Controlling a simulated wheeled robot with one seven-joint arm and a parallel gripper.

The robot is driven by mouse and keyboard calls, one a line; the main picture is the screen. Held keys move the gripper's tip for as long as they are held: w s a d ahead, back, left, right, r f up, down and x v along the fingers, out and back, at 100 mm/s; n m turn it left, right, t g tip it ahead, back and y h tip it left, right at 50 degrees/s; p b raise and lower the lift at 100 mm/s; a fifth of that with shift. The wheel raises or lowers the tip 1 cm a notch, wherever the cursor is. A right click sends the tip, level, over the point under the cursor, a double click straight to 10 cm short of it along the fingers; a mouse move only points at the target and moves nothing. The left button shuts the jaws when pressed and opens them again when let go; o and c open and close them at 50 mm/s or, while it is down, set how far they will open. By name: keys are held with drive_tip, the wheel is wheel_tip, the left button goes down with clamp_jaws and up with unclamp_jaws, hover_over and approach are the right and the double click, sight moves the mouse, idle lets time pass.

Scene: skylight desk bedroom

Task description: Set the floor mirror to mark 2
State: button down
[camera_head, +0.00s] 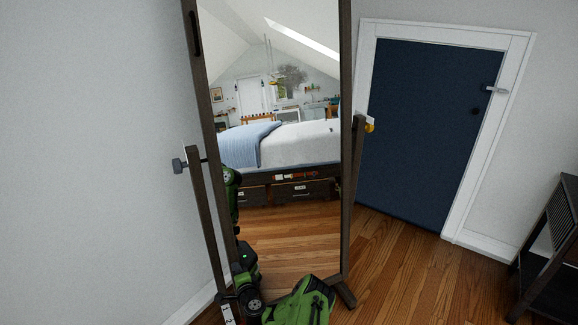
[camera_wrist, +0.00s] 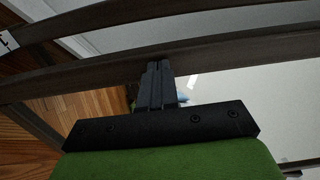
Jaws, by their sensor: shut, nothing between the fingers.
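The floor mirror (camera_head: 275,220) is a tall glass in a dark wooden frame. It hangs between two stand posts, with a grey knob (camera_head: 180,165) on the left and a yellow piece (camera_head: 369,127) on the right. A white label strip (camera_head: 228,314) with marks 1 and 2 sits low by the left post; part of a white label (camera_wrist: 7,42) shows in the wrist view. My gripper (camera_wrist: 158,70) is shut and empty. Its tips are at or very near a dark bar (camera_wrist: 225,42) of the mirror; I cannot tell if they touch. My arm hides the mirror's lower left.
A dark blue door (camera_head: 425,120) in a white frame stands behind on the right. A dark shelf unit (camera_head: 550,250) is at the right edge. A pale wall (camera_head: 90,150) is close on the left. Bare wooden floor (camera_head: 405,265) lies right of the mirror.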

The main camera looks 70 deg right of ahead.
drive_tip(key=shift+x, duration=1.35)
drive_tip(key=p+v, duration=0.8)
drive_tip(key=v, duration=0.1)
idle(0.5)
idle(0.4)
